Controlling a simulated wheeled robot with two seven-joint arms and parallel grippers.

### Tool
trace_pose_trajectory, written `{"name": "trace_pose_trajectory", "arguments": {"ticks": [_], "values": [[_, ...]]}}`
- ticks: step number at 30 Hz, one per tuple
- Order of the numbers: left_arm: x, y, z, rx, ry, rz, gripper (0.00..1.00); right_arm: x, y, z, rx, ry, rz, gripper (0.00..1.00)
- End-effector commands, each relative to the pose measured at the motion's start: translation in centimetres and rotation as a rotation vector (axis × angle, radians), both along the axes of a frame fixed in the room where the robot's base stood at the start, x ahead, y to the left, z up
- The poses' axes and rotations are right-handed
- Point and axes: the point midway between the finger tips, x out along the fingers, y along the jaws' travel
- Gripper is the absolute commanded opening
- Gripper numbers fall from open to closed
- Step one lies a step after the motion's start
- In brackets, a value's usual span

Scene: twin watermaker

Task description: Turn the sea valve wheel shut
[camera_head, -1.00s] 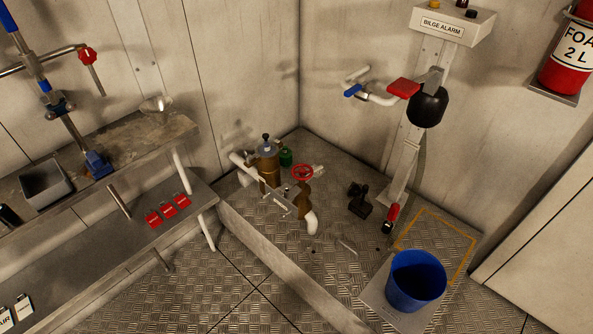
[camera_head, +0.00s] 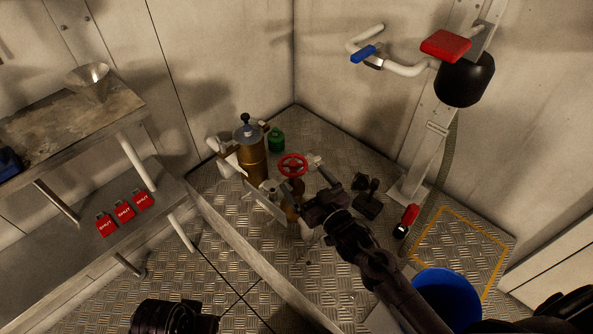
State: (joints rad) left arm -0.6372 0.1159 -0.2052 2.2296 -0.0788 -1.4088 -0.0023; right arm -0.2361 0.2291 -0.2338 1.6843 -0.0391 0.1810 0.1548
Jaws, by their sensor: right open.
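The red sea valve wheel (camera_head: 293,165) sits on top of a brass valve on the floor, beside a brass strainer pot (camera_head: 251,155). My right gripper (camera_head: 313,208) reaches in from the lower right, just below and to the right of the wheel in the picture. It is open and does not appear to hold the wheel. It hides part of the valve body and the pipe below. A dark part of my left arm shows at the bottom left; its gripper is not visible.
A blue bucket (camera_head: 449,297) stands at the lower right under my right arm. A black pump-like device (camera_head: 368,200) is right of the valve. A raised ledge (camera_head: 240,255) runs in front. Red SHUT tags (camera_head: 124,210) lie on the left shelf. A green bottle (camera_head: 276,139) stands behind.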

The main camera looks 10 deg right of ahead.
Motion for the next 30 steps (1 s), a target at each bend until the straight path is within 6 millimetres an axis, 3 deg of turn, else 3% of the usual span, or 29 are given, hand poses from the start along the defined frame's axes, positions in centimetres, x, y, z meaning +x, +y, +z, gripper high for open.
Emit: {"name": "trace_pose_trajectory", "arguments": {"ticks": [3,9,19,30], "values": [[0.2,-0.4,-0.3,-0.010,-0.020,-0.008,0.36,2.0,0.7,0.0,0.000,-0.003,0.000,0.92],[0.4,-0.8,-0.4,-0.022,-0.044,-0.015,0.36,3.8,1.3,-0.1,-0.001,0.000,0.000,0.92],[0.5,-0.9,-0.4,-0.024,-0.048,-0.017,0.36,4.1,1.4,-0.1,-0.002,0.002,0.000,0.91],[0.5,-0.9,-0.4,-0.024,-0.048,-0.016,0.36,4.1,1.4,-0.1,-0.001,0.002,0.000,0.42]]}}
